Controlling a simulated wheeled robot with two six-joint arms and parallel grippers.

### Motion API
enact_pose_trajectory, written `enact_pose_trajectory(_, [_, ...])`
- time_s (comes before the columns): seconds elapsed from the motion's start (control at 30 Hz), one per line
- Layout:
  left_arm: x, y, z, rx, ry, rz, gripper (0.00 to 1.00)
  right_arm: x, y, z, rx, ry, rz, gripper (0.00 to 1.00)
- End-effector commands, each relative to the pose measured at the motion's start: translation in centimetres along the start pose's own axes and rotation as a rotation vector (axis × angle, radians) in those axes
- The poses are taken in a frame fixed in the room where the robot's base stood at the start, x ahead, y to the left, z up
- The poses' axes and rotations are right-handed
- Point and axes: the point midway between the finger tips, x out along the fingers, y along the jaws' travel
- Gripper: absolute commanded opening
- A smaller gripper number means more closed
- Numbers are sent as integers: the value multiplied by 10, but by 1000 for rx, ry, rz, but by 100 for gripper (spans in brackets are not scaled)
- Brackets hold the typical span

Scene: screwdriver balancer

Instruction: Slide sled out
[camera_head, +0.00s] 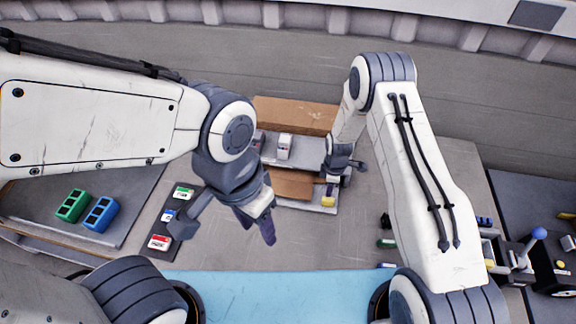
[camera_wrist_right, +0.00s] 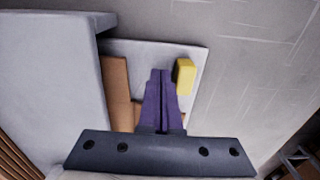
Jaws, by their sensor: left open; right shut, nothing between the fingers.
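The sled appears to be the pale flat plate (camera_head: 312,207) that sticks out from under a raised grey shelf (camera_head: 300,153). It also shows in the right wrist view (camera_wrist_right: 198,52), carrying a yellow block (camera_wrist_right: 184,76) and a brown piece (camera_wrist_right: 117,92). My right gripper (camera_wrist_right: 160,74) is shut and empty, its purple fingers over the plate between the brown piece and the yellow block. I cannot tell whether the fingertips touch the plate. My left gripper (camera_head: 257,232) is open and empty, left of the plate over the table.
A white item (camera_head: 285,146) stands on the shelf, with a brown box (camera_head: 294,113) behind. At left are a dark strip with small boxes (camera_head: 160,242) and green (camera_head: 73,205) and blue (camera_head: 101,214) holders. The table in front of the plate is clear.

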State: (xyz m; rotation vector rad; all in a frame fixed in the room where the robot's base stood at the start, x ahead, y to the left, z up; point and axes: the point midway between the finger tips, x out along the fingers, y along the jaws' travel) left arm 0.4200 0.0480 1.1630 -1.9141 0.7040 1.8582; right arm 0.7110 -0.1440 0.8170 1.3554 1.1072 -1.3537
Motion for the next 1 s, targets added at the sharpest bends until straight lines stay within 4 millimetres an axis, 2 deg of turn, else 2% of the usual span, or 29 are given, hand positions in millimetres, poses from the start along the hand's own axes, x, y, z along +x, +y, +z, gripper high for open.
enact_pose_trajectory(0.47, [1,0,0,0,0,0,50,2,-3,0,0,-1,-2,0])
enact_pose_trajectory(1.0, [-16,1,-1,0,0,0,50,1,-52,0,-1,-2,-6,0])
